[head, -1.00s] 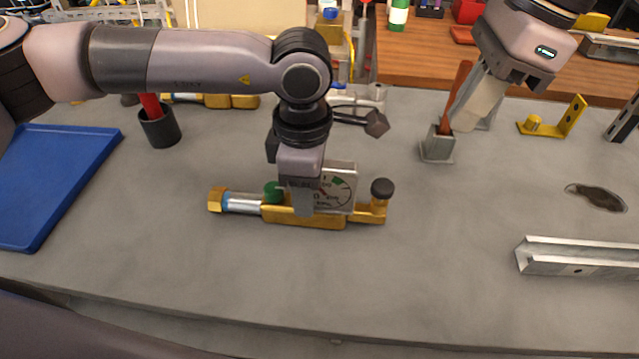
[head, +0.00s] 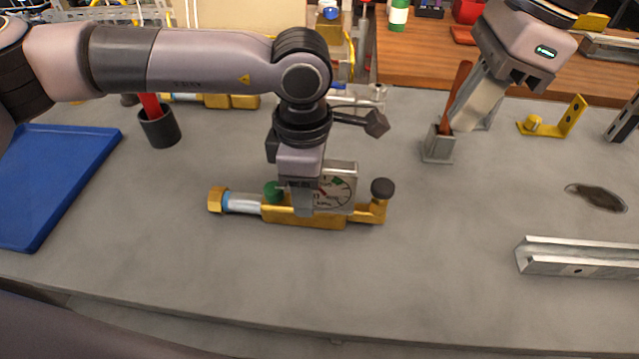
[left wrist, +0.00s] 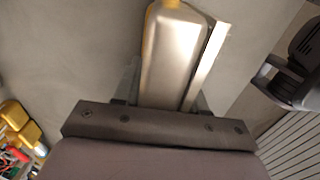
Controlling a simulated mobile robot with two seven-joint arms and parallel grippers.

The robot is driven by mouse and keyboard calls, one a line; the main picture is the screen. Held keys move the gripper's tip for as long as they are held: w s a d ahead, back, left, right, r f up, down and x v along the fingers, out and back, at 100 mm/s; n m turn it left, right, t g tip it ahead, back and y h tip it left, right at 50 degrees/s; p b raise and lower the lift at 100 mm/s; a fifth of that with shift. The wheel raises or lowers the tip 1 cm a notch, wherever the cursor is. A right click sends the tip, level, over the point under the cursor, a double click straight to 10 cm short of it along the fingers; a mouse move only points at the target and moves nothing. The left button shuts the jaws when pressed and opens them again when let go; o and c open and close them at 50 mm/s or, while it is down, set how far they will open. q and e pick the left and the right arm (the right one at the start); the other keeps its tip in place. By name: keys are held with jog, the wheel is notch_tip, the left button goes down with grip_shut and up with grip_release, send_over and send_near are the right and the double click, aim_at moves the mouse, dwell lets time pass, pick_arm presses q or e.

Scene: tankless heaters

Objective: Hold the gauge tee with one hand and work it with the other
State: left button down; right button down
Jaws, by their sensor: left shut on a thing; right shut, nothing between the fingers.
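The gauge tee (head: 335,219) is a brass fitting lying on the grey bench, with a square dial gauge, a green knob (head: 273,191), a dark round knob (head: 382,188) and a brass nut (head: 217,200) at its left end. My left gripper (head: 302,208) reaches down from above and is shut on the tee's body beside the gauge, hiding part of the dial. In the left wrist view the brass body (left wrist: 172,60) lies between the fingers. My right gripper (head: 456,122) is at the upper right, shut and empty, beside the brown handle (head: 459,85) standing in a small grey holder (head: 438,147).
A blue tray (head: 60,180) lies at the left. A metal channel (head: 580,258), a dark stain (head: 597,197) and a yellow bracket (head: 560,122) are at the right. The bench front is clear.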

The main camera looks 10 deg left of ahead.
dwell(0.3)
pick_arm(q)
jog(key=c, duration=0.5)
grip_release()
jog(key=shift+c, duration=0.2)
jog(key=shift+r, duration=0.1)
notch_tip(320, 180, up, 12)
jog(key=shift+f, duration=0.1)
